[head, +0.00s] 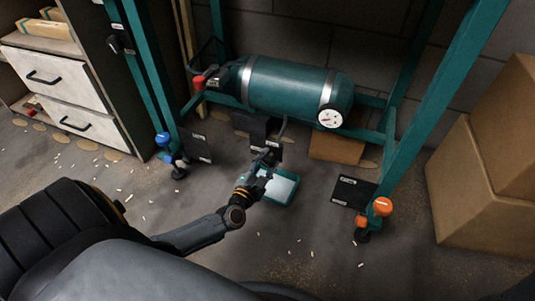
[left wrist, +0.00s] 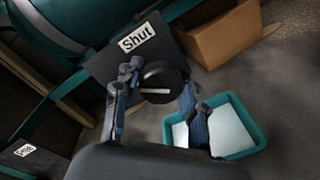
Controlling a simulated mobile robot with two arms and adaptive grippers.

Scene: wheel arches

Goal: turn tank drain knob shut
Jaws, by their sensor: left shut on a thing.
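The teal tank (head: 290,88) lies on its side in the teal frame, with a round gauge (head: 330,117) at its right end. The black drain knob (left wrist: 162,80) shows in the left wrist view with a pale line across its face, roughly level in the picture. A dark plate with a "Shut" label (left wrist: 138,37) is behind it. My left gripper (left wrist: 158,92) has a finger on each side of the knob and is shut on it. In the head view my left gripper (head: 264,168) is low under the tank and hides the knob. My right gripper is out of view.
A teal tray (head: 291,198) with a pale inside stands on the floor beside my left gripper. Frame legs with casters (head: 374,218) stand either side. Cardboard boxes (head: 490,185) are at right, a drawer cabinet (head: 62,90) at left. Small pale bits litter the floor.

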